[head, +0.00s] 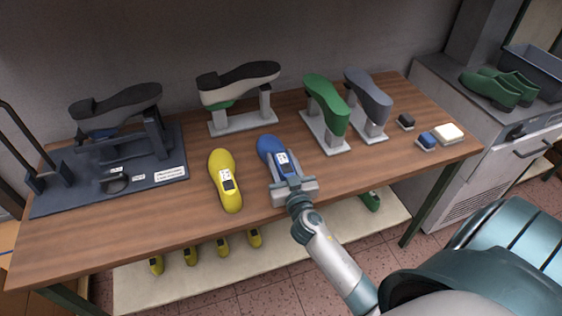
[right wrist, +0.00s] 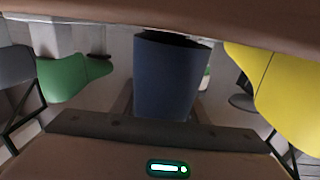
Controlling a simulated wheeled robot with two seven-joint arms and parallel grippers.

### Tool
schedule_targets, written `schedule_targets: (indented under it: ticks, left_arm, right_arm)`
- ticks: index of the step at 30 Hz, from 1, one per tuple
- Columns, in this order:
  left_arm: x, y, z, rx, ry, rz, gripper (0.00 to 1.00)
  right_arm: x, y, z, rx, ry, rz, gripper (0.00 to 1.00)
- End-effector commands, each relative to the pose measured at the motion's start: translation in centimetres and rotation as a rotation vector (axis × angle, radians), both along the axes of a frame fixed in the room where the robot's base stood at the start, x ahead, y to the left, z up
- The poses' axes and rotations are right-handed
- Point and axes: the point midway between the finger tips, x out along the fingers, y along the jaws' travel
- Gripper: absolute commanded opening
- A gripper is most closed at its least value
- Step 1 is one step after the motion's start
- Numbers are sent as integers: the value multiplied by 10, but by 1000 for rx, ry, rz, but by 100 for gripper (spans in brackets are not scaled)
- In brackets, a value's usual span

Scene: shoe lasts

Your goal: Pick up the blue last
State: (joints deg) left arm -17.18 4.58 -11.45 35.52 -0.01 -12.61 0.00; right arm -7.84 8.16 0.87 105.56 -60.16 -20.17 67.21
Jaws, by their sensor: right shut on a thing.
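The blue last (head: 267,146) is at the front middle of the wooden table, with a small black-and-white label on its top. It also shows in the middle of the right wrist view (right wrist: 168,78). My right gripper (head: 285,183) is shut on the near end of the blue last. I cannot tell whether the last still touches the table. The gripper hides its near end. My left gripper is not in view.
The yellow last (head: 223,180) lies close to the left of the blue one. Green (head: 325,100) and grey (head: 368,95) lasts stand on pale stands behind right. A dark fixture (head: 110,165) fills the table's left. Small blocks (head: 448,134) lie at right.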

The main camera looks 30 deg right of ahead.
Motion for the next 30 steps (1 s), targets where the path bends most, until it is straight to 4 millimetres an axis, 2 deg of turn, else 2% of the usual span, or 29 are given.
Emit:
schedule_targets:
  ticks: [8,21,30]
  left_arm:
    - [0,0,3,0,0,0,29]
    - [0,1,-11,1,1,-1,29]
    - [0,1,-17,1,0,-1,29]
  right_arm:
    - [1,0,36,-4,-8,3,0]
    - [-16,-77,80,-7,-4,2,0]
    - [-23,-108,101,-4,-4,2,0]
